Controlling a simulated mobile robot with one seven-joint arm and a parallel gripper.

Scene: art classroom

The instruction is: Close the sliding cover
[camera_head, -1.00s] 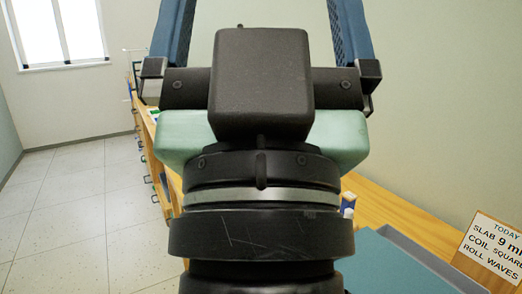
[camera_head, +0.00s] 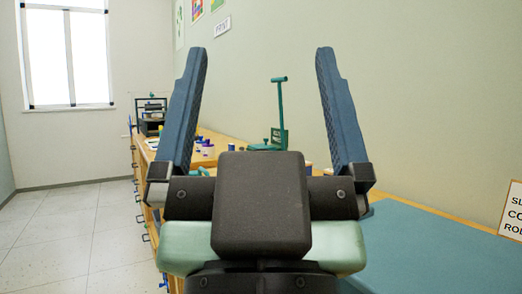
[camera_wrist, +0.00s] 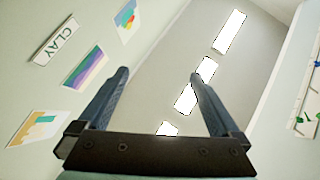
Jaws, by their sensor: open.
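My gripper (camera_head: 261,50) is open and empty in the middle of the head view, its two blue fingers pointing up and well apart. I cannot make out the sliding cover for certain. A flat teal-blue surface (camera_head: 430,245) lies on the bench at the lower right of the head view, beside my arm and partly hidden by it. I cannot tell whether it is the cover. My gripper touches nothing.
A wooden bench (camera_head: 400,209) runs along the right wall, with drawer handles on its left side. A green stand (camera_head: 279,115), purple-topped jars (camera_head: 205,149) and a dark framed device (camera_head: 150,117) stand farther back. A sign (camera_head: 512,210) is at the right. The left floor (camera_head: 70,225) is clear.

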